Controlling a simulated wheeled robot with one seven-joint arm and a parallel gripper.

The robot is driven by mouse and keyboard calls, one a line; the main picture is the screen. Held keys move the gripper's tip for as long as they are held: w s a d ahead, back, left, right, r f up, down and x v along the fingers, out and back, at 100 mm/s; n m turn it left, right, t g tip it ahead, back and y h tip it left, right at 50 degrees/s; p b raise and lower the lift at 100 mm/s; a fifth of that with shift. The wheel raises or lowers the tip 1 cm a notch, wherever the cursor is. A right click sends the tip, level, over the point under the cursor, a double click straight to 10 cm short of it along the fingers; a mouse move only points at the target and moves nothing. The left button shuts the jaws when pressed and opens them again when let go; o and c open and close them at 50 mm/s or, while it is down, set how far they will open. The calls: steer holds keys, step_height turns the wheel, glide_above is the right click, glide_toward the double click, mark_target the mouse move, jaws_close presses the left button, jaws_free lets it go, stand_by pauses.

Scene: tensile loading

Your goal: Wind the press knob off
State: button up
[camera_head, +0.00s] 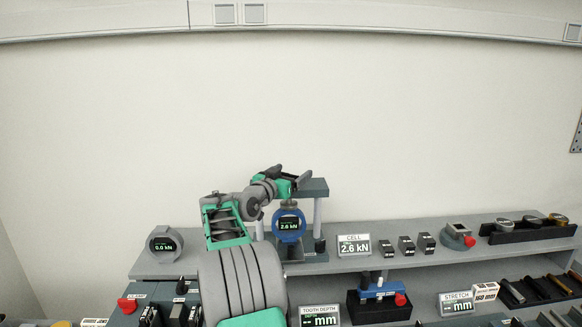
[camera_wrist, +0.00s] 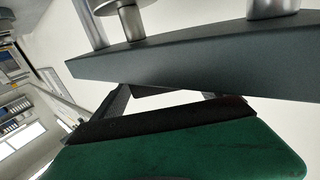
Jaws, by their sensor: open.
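The press (camera_head: 318,215) stands on the grey shelf, with upright posts and a dark top crossbar (camera_head: 314,187). A blue ring-shaped load cell (camera_head: 289,224) sits in it, and its screen reads 2.6 kN. My gripper (camera_head: 298,179) is open at the left part of the crossbar, at the press top. In the wrist view the crossbar (camera_wrist: 200,62) lies across the picture, close to my open gripper (camera_wrist: 165,95). A dark piece shows at the crossbar's edge between the fingers. I cannot tell whether it is the press knob, or whether the fingers touch it.
A sign (camera_head: 354,245) reads CELL 2.6 kN, right of the press. A grey round gauge (camera_head: 164,244) reading 0.0 kN stands at left. Small black blocks (camera_head: 406,245) and a grey holder with a red part (camera_head: 459,236) are at right.

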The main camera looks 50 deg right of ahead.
steer(key=shift+w+d, duration=0.15)
steer(key=shift+d, duration=0.7)
steer(key=c, duration=1.4)
steer(key=shift+o, duration=0.2)
steer(key=n+t+b, duration=0.1)
steer(key=b, duration=0.2)
steer(key=shift+f, duration=0.35)
steer(key=shift+w+a+r+n+t+y+b, duration=0.15)
steer(key=shift+n+t+y+b, duration=0.35)
steer(key=shift+t+b, duration=0.5)
steer(key=shift+w+r+n+t, duration=0.2)
steer(key=shift+r+n+t, duration=0.1)
steer(key=shift+t, duration=0.1)
